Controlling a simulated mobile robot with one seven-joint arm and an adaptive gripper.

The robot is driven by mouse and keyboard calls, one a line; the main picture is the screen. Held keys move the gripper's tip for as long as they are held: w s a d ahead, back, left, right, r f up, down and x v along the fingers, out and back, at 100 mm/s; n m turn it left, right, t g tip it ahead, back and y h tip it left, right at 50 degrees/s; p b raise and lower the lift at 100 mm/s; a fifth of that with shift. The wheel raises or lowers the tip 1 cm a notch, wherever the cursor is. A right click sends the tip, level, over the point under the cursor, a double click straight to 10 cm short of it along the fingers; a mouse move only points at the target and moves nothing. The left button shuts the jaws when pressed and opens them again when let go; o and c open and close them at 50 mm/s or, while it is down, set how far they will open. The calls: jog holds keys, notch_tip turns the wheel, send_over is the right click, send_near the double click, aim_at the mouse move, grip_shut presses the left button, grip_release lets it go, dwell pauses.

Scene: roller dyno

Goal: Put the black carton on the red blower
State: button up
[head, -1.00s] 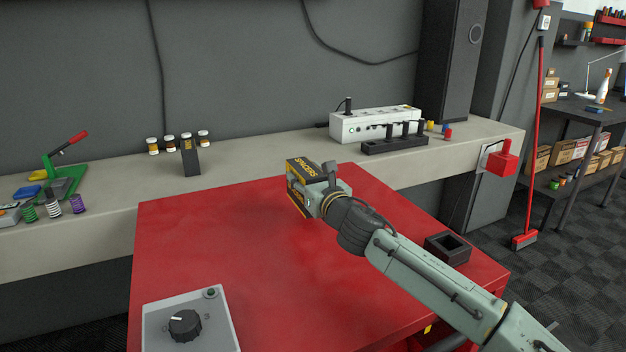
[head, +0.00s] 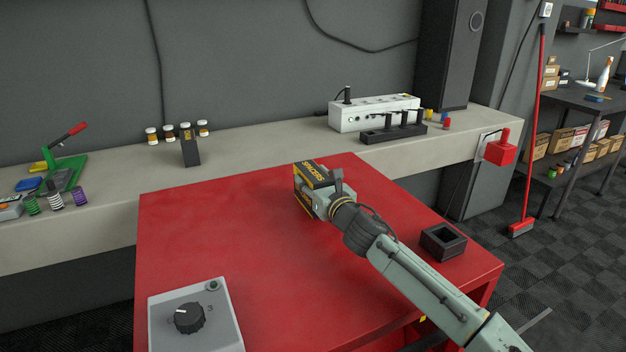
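The black carton (head: 314,173) has yellow bands and yellow lettering reading SPACERS. My gripper (head: 322,200) is at its near right side and appears shut on it; the fingertips are partly hidden. The large red unit with a broad flat top (head: 230,240), which I take as the red blower, lies under the carton. The carton is over the back part of that top, close to it. I cannot tell whether its bottom touches the surface.
A grey box with a dial (head: 195,315) is at the red top's front left, and a black square holder (head: 443,241) at its right. A pale shelf (head: 265,142) behind carries a small black box (head: 190,147), jars and a white unit (head: 373,113). The red top's middle is clear.

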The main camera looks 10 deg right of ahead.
jog(key=o, duration=0.5)
jog(key=shift+r+p, duration=0.25)
jog(key=shift+p, duration=0.05)
jog(key=s+b, duration=0.1)
jog(key=s, duration=0.2)
jog(key=s+d+b, duration=0.1)
jog(key=s, duration=0.3)
jog(key=s+d+b, duration=0.1)
jog(key=s+b, duration=0.1)
jog(key=s, duration=0.1)
jog(key=shift+s+f, duration=0.2)
jog(key=shift+s, duration=0.05)
jog(key=shift+s+d, duration=0.15)
jog(key=shift+s, duration=0.5)
